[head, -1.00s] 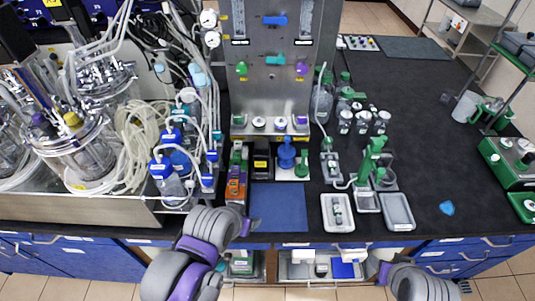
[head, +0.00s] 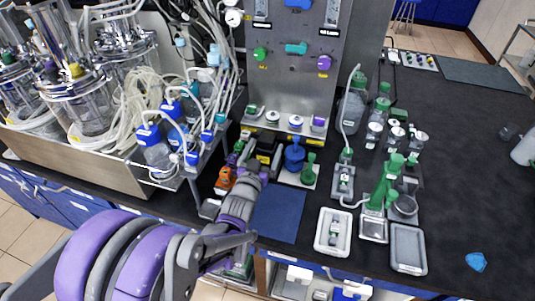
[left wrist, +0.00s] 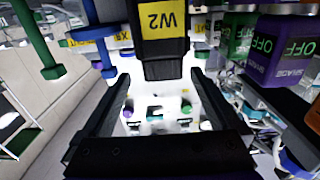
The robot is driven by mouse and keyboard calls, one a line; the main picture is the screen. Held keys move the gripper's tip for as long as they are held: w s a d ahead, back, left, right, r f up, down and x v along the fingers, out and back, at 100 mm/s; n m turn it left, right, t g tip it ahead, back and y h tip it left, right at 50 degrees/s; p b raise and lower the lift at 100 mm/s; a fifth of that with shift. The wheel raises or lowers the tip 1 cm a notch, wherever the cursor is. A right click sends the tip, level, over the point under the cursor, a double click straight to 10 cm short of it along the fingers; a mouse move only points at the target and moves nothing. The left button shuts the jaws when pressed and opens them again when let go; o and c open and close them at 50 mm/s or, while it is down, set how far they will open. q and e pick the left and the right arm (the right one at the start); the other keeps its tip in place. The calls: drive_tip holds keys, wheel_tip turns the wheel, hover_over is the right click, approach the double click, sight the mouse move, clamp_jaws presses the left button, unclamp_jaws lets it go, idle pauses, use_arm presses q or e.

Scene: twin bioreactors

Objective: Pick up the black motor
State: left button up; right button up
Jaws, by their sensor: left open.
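The black motor (head: 266,146) stands at the foot of the grey metal panel, between an orange device and a blue part; my left arm partly hides it in the head view. In the left wrist view the motor (left wrist: 166,62) is a dark block with a yellow label, upside down in the picture. My left gripper (head: 248,160) is at the motor, with its arm reaching in from the lower left. In the left wrist view its two fingers (left wrist: 158,92) are apart, with the motor's end between or just beyond them. Contact cannot be told. My right gripper is out of view.
The orange device (head: 226,178) is close on the left of my gripper. The blue part (head: 294,155) and a green piece (head: 309,172) stand on a white plate to its right. A blue mat (head: 278,213) lies clear in front. Glass vessels and tubing crowd the left.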

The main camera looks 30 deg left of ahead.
sight(270, 134)
use_arm(q)
drive_tip(key=x, duration=0.7)
drive_tip(key=shift+w+a+f+p, duration=0.25)
drive_tip(key=shift+f+p, duration=0.1)
drive_tip(key=shift+f, duration=0.05)
drive_tip(key=shift+s, duration=0.1)
drive_tip(key=shift+c, duration=0.3)
clamp_jaws()
drive_tip(key=shift+r, duration=0.1)
